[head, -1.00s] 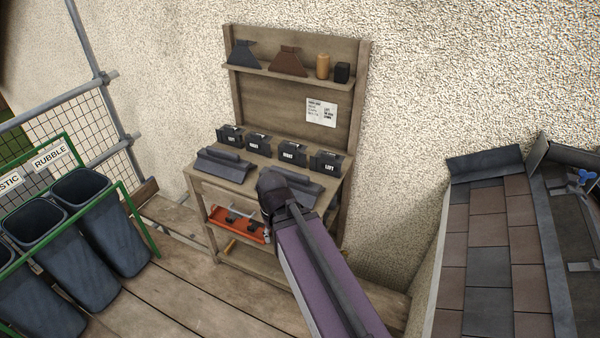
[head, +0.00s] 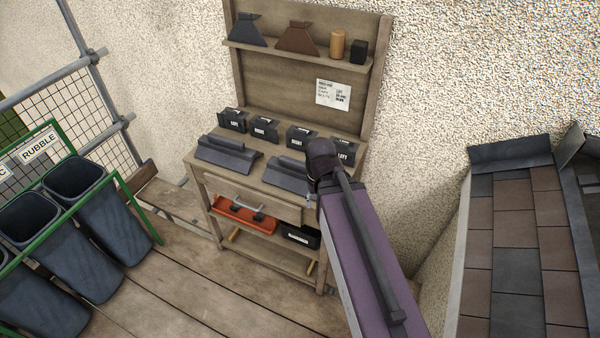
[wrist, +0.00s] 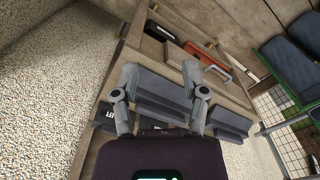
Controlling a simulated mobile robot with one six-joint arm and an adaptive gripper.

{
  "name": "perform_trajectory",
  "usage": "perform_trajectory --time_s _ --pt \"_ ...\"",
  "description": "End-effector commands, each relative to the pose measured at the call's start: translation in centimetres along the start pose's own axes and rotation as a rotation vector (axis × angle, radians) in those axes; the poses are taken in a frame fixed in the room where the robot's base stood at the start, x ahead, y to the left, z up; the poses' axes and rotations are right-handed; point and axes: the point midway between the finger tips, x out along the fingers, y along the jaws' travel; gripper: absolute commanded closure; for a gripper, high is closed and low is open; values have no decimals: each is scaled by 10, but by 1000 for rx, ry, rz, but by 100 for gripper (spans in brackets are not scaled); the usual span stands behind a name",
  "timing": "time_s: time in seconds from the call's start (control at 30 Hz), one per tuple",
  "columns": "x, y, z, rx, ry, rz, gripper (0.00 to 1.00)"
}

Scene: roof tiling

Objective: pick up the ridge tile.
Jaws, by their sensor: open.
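Two dark grey ridge tiles lie side by side on the wooden bench top. The left one (head: 228,155) is in full view; the right one (head: 288,175) is partly behind my arm in the head view. In the wrist view, my gripper (wrist: 160,74) is open and empty, its two fingers spread over the nearer tile (wrist: 160,86). I cannot tell the height between the fingertips and this tile. The other tile (wrist: 229,119) shows to the right of the fingers. My arm hides the gripper in the head view.
Several black labelled boxes (head: 265,130) stand behind the tiles. Below the bench top are a drawer (head: 250,197), an orange tray (head: 243,216) and a black box (head: 300,236). A back shelf (head: 295,57) holds more pieces. Dark bins (head: 115,224) stand left; a tiled roof (head: 517,240) is right.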

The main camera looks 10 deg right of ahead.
Motion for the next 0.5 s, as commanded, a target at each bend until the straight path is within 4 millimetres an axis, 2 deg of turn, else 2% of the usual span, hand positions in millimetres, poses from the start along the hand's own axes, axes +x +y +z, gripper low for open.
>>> perform_trajectory --time_s 0.07,0.1,0.2,0.23,0.37,0.5 --pt "0 0 0 0 0 0 43" --pt "0 0 0 0 0 0 37" --pt "0 0 -2 -4 1 -2 7" --pt "1 0 -3 -8 2 -3 0" --pt "4 0 -16 -47 11 -18 0" --pt "10 7 -45 -133 33 -49 0"
